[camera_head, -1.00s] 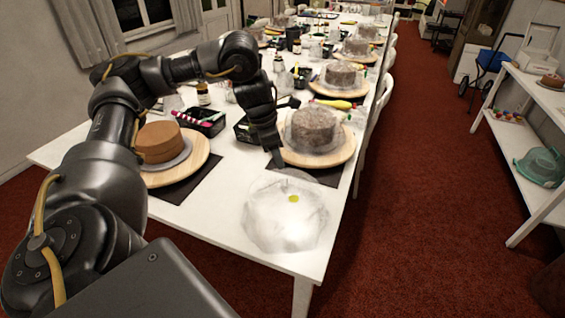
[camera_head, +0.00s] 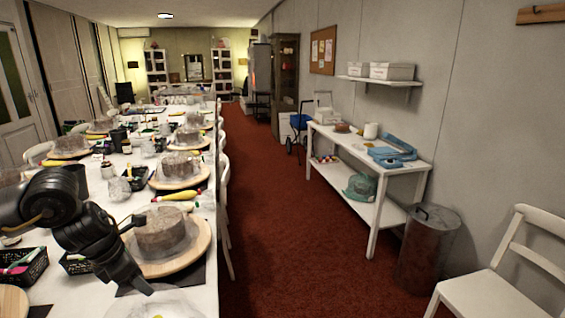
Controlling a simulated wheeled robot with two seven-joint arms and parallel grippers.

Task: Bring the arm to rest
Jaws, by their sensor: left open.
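My left gripper (camera_head: 143,284) hangs low over the long white table, beside the near wooden turntable board (camera_head: 192,258). Its jaws are open and I see nothing between them. A brown-grey cake (camera_head: 165,232) stands on that board, to the right of my forearm. My left arm comes in from the left edge, bent at the elbow. A pale clear plastic cover (camera_head: 172,303) with a yellow spot lies at the bottom edge, partly cut off. My right gripper is out of the picture.
More cakes on boards (camera_head: 178,172) run back along the table. A black basket (camera_head: 22,266) stands left. Chairs line the table's right side. A red carpet aisle (camera_head: 270,240) is clear. At right are a white shelf table (camera_head: 400,170), a metal bin (camera_head: 428,250) and a white chair (camera_head: 500,280).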

